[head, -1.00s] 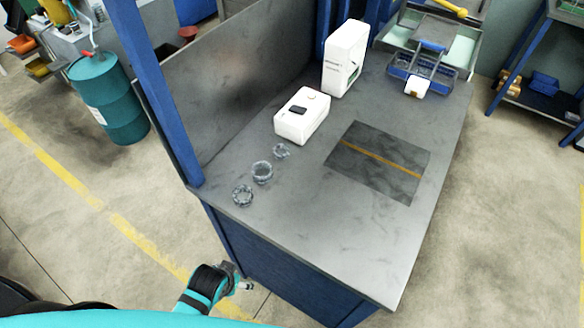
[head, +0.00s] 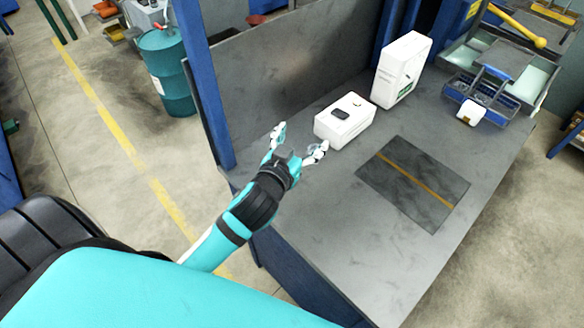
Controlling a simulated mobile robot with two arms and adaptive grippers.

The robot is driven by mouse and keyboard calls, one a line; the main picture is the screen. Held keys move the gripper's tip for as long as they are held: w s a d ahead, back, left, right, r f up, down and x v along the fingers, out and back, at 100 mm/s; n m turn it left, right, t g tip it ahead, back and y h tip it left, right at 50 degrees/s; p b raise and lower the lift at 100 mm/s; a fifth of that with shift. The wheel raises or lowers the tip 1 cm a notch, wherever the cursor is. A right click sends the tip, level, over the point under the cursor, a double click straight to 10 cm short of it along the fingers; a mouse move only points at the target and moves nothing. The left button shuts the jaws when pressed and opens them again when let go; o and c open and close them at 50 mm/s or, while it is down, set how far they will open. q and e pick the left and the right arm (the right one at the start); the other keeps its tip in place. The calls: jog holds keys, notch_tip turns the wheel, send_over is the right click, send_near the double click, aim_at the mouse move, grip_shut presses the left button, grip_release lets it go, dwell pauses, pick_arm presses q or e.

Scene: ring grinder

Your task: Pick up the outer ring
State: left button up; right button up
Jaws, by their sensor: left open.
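My left gripper (head: 301,139) is over the left part of the grey workbench (head: 330,240), its two white-tipped fingers spread apart and pointing toward the back. A small grey ring (head: 313,151) shows only in part beside the right finger. The other rings of the row are hidden behind my gripper and wrist. I cannot tell which ring is the outer one, nor whether the fingers touch any ring. Nothing is seen held between the fingertips. My right gripper is out of view.
A white box (head: 344,120) with a dark button lies just right of the fingertips. A taller white box (head: 402,70) stands behind it. A dark mat (head: 413,184) lies at right. A blue post (head: 208,90) and grey panel (head: 275,80) bound the bench's left side. The front surface is clear.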

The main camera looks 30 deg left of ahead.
pick_arm(q)
jog(key=w+d+r+m+t+h, duration=0.25)
jog(key=d+r+h, duration=0.25)
jog(key=r, duration=0.3)
jog(key=w+d+r+m+t+h, duration=0.25)
jog(key=d+r+m+h, duration=0.2)
jog(key=r, duration=0.25)
jog(key=s+d+m+g+h, duration=0.5)
jog(key=d+m+g+h, duration=0.5)
jog(key=d+m+g, duration=0.4)
jog(key=w+a+f+n+g+y, duration=0.15)
jog(key=a+f+g+y, duration=0.35)
jog(key=a+f+y, duration=0.65)
jog(key=w+a+n+g+y, duration=0.15)
jog(key=a+n+y, duration=0.55)
jog(key=a, duration=1)
notch_tip(320, 180, down, 12)
jog(key=shift+d+r+p, duration=0.15)
jog(key=shift+p, duration=0.55)
jog(key=f+p, duration=0.1)
jog(key=f, duration=0.1)
jog(key=d+f+p, duration=0.1)
jog(key=f, duration=0.1)
jog(key=shift+s+f, duration=0.2)
jog(key=shift+f, duration=0.5)
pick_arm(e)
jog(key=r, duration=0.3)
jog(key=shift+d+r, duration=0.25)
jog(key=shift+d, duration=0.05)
